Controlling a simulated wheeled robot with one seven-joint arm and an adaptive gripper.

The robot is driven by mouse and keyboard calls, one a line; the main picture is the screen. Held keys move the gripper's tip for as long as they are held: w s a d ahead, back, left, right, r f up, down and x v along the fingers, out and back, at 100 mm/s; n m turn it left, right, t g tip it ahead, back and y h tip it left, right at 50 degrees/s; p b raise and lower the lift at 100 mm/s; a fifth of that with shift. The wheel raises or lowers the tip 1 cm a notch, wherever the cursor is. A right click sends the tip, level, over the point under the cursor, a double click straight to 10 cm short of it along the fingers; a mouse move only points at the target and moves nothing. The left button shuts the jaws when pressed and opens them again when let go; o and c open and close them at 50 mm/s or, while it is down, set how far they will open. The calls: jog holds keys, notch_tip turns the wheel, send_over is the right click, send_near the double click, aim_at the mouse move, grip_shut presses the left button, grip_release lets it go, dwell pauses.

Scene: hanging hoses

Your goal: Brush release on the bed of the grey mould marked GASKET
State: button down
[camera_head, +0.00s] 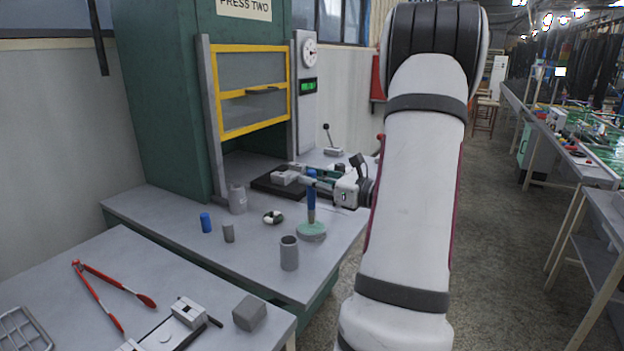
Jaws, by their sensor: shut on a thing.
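My gripper (312,184) is at the end of the arm reaching over the press table, shut on the upright blue handle of a brush (311,208). On the near table is a grey-white piece on a dark base (187,313). No GASKET mark is readable on either, so I cannot tell which is the mould.
The green press (160,90) has a yellow-framed guard (255,132) above its opening. Red tongs (100,290) and a grey cube (249,313) lie nearer.

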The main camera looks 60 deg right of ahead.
jog(key=shift+f+b, duration=0.3)
jog(key=shift+f, duration=0.35)
dwell(1.5)
jog(key=shift+r+p, duration=2.5)
jog(key=shift+r, duration=1.1)
